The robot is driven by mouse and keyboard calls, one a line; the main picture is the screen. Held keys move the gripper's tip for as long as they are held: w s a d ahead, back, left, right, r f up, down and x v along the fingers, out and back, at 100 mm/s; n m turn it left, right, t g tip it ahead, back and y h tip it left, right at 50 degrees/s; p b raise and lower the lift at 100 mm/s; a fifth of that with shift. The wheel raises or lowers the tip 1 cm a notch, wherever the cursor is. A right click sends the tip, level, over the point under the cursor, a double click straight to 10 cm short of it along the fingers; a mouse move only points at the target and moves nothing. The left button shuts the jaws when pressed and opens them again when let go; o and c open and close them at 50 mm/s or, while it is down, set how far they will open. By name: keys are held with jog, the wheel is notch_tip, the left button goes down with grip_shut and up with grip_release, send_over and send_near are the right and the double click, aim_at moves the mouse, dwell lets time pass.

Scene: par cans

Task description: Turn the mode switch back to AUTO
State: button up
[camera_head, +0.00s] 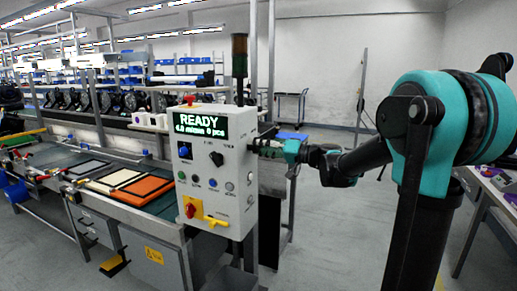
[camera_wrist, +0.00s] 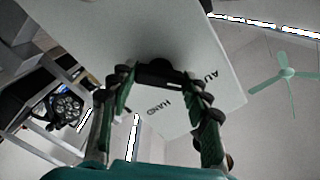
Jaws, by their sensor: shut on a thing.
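The mode switch (camera_wrist: 159,71) is a black knob on a pale panel face in the wrist view. The AUTO label is beside it to the right and the HAND label below it. My gripper (camera_wrist: 158,78) is shut on the knob, one finger on each side. Which label the knob points at cannot be told. In the head view my gripper (camera_head: 258,148) is at the right edge of the white control box (camera_head: 243,215), and the held knob is hidden there.
The box front carries a READY display (camera_head: 200,123), another black knob (camera_head: 216,158), several buttons and a red-and-yellow switch (camera_head: 191,207) with a yellow handle. A conveyor bench with trays (camera_head: 147,188) is at the left. A metal post stands behind the box.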

jog(key=shift+s, duration=0.1)
jog(key=o, duration=1.2)
jog(key=shift+c, duration=0.2)
jog(key=v, duration=1.2)
jog(key=shift+f, duration=0.1)
jog(key=s+a+f+m+g+h, duration=0.15)
jog(key=s+f+h, duration=0.45)
jog(key=f, duration=0.7)
jog(key=s+d+f+m+h, duration=0.1)
jog(key=s+d+f+h, duration=0.4)
jog(key=s+d+f, duration=0.3)
jog(key=s+d+f+m+h, duration=0.1)
jog(key=s+d+f+h, duration=0.5)
jog(key=f, duration=0.6)
jog(key=s+d, duration=0.2)
jog(key=s, duration=0.1)
jog(key=shift+f+m, duration=0.35)
